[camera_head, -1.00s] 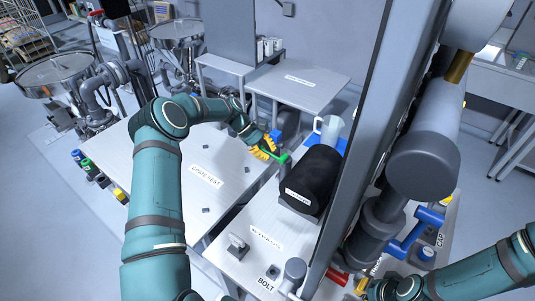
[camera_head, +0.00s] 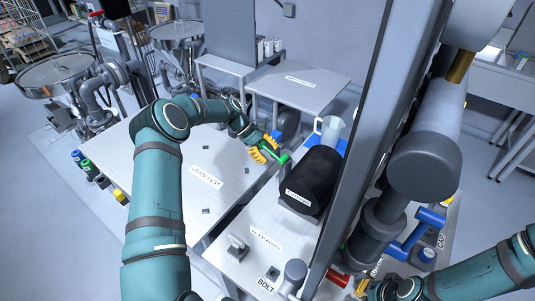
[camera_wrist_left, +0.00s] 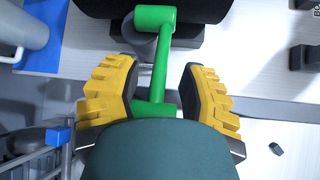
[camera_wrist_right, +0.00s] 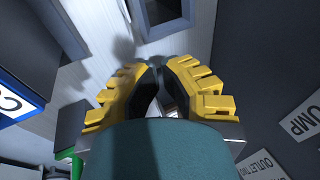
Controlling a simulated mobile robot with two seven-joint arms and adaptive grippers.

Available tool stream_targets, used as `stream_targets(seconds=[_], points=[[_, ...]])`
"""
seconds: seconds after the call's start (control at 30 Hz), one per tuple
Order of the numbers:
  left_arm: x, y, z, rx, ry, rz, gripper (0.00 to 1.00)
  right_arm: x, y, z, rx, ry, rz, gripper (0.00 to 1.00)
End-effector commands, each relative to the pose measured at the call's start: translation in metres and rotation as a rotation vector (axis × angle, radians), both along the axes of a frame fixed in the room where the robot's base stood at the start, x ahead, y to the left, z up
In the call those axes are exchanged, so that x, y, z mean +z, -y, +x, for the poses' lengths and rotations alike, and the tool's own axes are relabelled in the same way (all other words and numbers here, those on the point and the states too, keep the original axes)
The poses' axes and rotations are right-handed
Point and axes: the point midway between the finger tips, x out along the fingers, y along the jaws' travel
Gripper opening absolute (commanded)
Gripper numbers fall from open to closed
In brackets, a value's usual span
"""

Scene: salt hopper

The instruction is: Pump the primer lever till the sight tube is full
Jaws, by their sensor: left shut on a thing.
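The green primer lever (camera_wrist_left: 155,60) has its cross-piece at the black cylinder (camera_head: 316,172) and its handle end between the yellow fingers of my left gripper (camera_wrist_left: 157,92). My left gripper (camera_head: 264,153) is shut on that handle, at the cylinder's left side in the head view; the lever (camera_head: 281,160) is partly hidden by the fingers. My right gripper (camera_wrist_right: 157,68) has its fingertips together with nothing seen between them. It is low at the right in the head view, mostly hidden. I cannot pick out the sight tube or its level.
A pale jug (camera_head: 332,130) stands behind the black cylinder. A thick grey column (camera_head: 365,130) crosses the head view between my arms. A blue handle (camera_head: 412,235) is near my right arm. The pale panel (camera_head: 180,190) under my left arm is mostly clear.

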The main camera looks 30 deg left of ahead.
Motion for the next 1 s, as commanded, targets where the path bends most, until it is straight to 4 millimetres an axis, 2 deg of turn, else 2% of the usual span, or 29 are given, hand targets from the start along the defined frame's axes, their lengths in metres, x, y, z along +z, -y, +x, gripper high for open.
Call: stream_targets(seconds=[0.17, 0.4, 0.6, 1.0], points=[[0.018, -0.021, -0.001, 0.005, 0.002, 0.007, 0.41, 0.0, 0.0, 0.0, 0.0, 0.0, 0.0, 0.0], [0.053, -0.055, -0.002, 0.005, 0.002, 0.006, 0.41, 0.0, 0.0, 0.0, 0.0, 0.0, 0.0, 0.0], [0.075, -0.076, -0.003, 0.005, 0.003, 0.004, 0.41, 0.0, 0.0, 0.0, 0.0, 0.0, 0.0, 0.0], [0.083, -0.083, -0.004, 0.003, 0.002, 0.002, 0.41, 0.0, 0.0, 0.0, 0.0, 0.0, 0.0, 0.0]])
